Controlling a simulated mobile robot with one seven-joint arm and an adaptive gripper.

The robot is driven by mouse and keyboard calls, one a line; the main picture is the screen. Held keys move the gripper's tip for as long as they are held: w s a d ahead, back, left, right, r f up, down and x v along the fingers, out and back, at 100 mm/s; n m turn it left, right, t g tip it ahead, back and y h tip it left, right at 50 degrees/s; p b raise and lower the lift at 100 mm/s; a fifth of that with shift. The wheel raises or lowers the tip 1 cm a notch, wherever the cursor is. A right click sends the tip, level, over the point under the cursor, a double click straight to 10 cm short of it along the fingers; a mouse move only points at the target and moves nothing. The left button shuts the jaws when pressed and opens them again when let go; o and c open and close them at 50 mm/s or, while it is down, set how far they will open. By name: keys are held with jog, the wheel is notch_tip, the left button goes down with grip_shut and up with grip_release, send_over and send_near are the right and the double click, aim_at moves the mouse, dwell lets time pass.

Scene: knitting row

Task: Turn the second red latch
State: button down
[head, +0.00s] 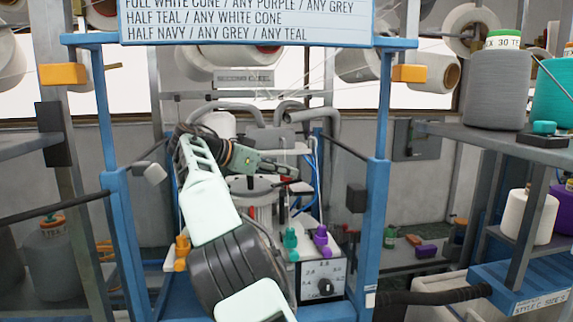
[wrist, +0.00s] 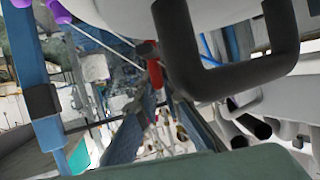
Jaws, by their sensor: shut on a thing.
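A red latch (wrist: 155,74) with a darker red top shows in the wrist view, below a large pale rounded machine part. The fingers of my gripper (wrist: 161,93) come up from below and close in on its lower end. My gripper is shut on this latch. In the head view my gripper (head: 288,171) reaches rightward over the middle of the knitting machine (head: 252,186). The latch is too small and covered there to make out clearly. I cannot tell from these views which latch in the row it is.
A black square handle (wrist: 232,75) stands close to the right of the fingers. Blue frame posts (head: 377,205) flank the machine. A control box (head: 311,273) with a dial, and teal (head: 291,240) and purple (head: 321,240) knobs, sits below. Shelves with yarn cones (head: 493,90) stand right.

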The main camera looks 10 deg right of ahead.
jog(key=shift+f, duration=0.1)
dwell(0.4)
jog(key=c, duration=2.1)
grip_release()
jog(key=shift+f+b, duration=0.1)
jog(key=shift+b, duration=0.35)
